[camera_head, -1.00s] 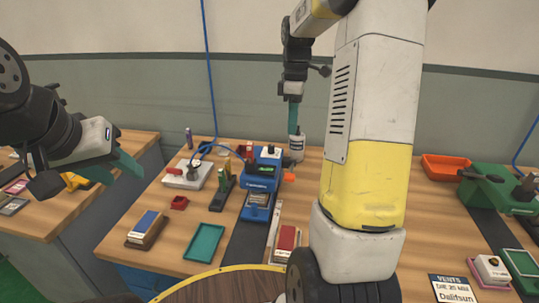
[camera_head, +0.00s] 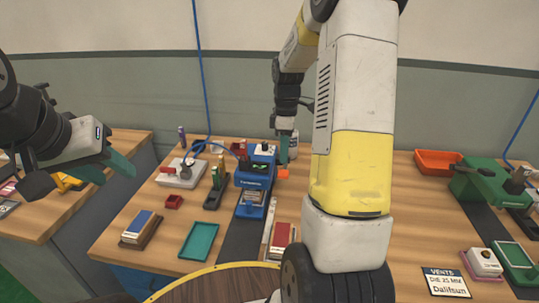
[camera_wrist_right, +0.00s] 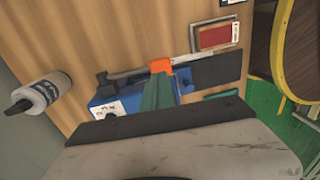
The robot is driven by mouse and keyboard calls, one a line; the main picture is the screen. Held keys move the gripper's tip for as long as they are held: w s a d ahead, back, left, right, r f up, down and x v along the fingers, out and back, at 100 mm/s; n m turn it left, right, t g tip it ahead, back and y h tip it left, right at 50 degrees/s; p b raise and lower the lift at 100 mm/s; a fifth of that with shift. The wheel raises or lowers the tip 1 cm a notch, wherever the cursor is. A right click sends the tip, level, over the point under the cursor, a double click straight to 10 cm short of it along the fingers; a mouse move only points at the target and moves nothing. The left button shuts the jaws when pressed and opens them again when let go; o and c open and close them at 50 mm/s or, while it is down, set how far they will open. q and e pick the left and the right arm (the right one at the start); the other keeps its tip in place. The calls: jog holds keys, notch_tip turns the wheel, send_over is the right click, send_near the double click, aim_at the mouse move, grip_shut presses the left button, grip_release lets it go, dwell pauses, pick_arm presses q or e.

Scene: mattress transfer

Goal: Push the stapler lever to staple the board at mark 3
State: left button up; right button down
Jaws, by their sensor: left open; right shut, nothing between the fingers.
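The blue stapler (camera_head: 251,181) stands on the wooden table, with an orange lever (camera_head: 283,173) sticking out on its right side. The lever also shows in the right wrist view (camera_wrist_right: 160,66). My right gripper (camera_head: 284,155) is shut and empty, pointing down at the lever; its teal fingertips (camera_wrist_right: 158,80) appear right at the orange lever, but I cannot tell whether they touch. A small greyish piece (camera_head: 252,198) lies at the stapler's front; I cannot make out mark 3 or tell if it is the board. My left gripper (camera_head: 112,165) is open and empty at the left, away from the stapler.
A green machine (camera_head: 485,182) and an orange tray (camera_head: 438,162) stand at the right.

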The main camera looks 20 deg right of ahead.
aim_at(283, 174)
jog(key=shift+s+f, duration=0.15)
jog(key=shift+f, duration=1.7)
jog(key=shift+a, duration=0.1)
jog(key=shift+s+a+f+t+h, duration=0.15)
jog(key=shift+s+f+t+h, duration=0.2)
jog(key=shift+f, duration=0.35)
jog(key=shift+s+a+f+t+h, duration=0.15)
jog(key=shift+s+f+t, duration=0.15)
jog(key=shift+f+t, duration=0.3)
jog(key=f, duration=0.3)
jog(key=shift+s+a, duration=0.1)
jog(key=shift+s, duration=0.15)
jog(key=shift+s+f, duration=0.1)
jog(key=shift+s, duration=0.1)
jog(key=shift+a+r, duration=0.1)
jog(key=shift+r, duration=0.2)
jog(key=s+a+r, duration=0.1)
jog(key=s+r, duration=0.2)
jog(key=r, duration=1)
jog(key=shift+a+r, duration=0.2)
jog(key=shift+a, duration=0.05)
